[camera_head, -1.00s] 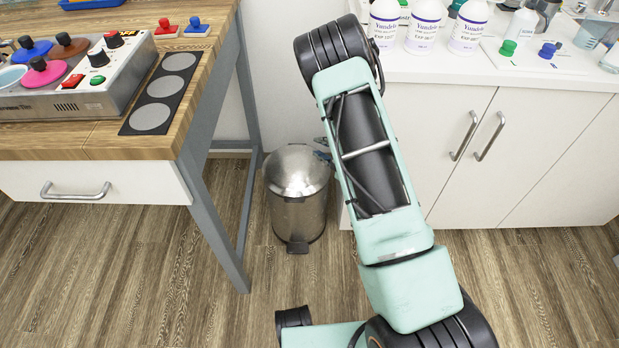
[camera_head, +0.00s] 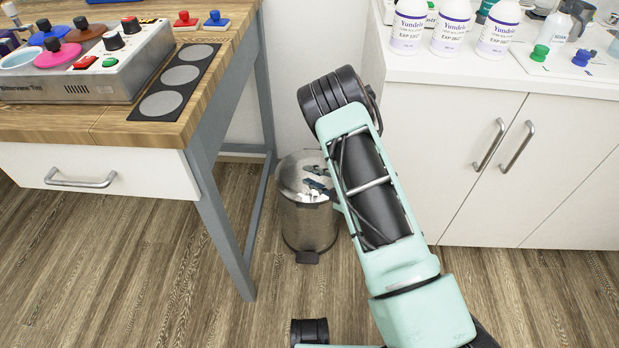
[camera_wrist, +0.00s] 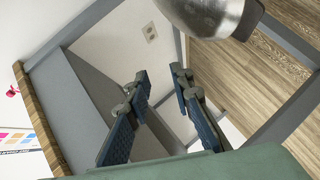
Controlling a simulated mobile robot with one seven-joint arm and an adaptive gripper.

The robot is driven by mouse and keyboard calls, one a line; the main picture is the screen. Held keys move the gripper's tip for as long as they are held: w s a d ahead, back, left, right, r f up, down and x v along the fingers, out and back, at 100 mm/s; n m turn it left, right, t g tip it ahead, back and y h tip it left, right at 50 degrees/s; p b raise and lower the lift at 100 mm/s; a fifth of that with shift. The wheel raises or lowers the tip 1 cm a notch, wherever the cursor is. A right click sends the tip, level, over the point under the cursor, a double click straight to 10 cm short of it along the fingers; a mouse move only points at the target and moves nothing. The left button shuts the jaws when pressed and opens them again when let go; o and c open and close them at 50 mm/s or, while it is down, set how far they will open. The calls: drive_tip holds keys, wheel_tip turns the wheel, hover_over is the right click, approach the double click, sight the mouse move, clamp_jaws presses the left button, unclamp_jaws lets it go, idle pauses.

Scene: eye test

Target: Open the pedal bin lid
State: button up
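The pedal bin (camera_head: 308,225) is a shiny steel cylinder standing on the floor between the bench leg and the white cabinet. Its domed lid (camera_head: 291,172) looks shut. Its dark pedal (camera_head: 307,257) sticks out at the front base. My gripper (camera_head: 318,186) shows in front of the lid's right part and hides some of it; I cannot tell whether it touches. In the wrist view my gripper (camera_wrist: 158,75) has its two blue fingers apart, with nothing between them. Part of the bin (camera_wrist: 205,14) shows at the top of that view, clear of the fingertips.
The wooden bench (camera_head: 110,125) with its grey leg (camera_head: 222,220) stands close left of the bin. The white cabinet (camera_head: 450,150) is to the right, behind my arm.

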drive_tip(key=shift+w+a+f, duration=0.2)
drive_tip(key=shift+w+a, duration=0.2)
drive_tip(key=shift+a, duration=0.05)
clamp_jaws()
drive_tip(key=c, duration=0.5)
unclamp_jaws()
drive_tip(key=o, duration=0.5)
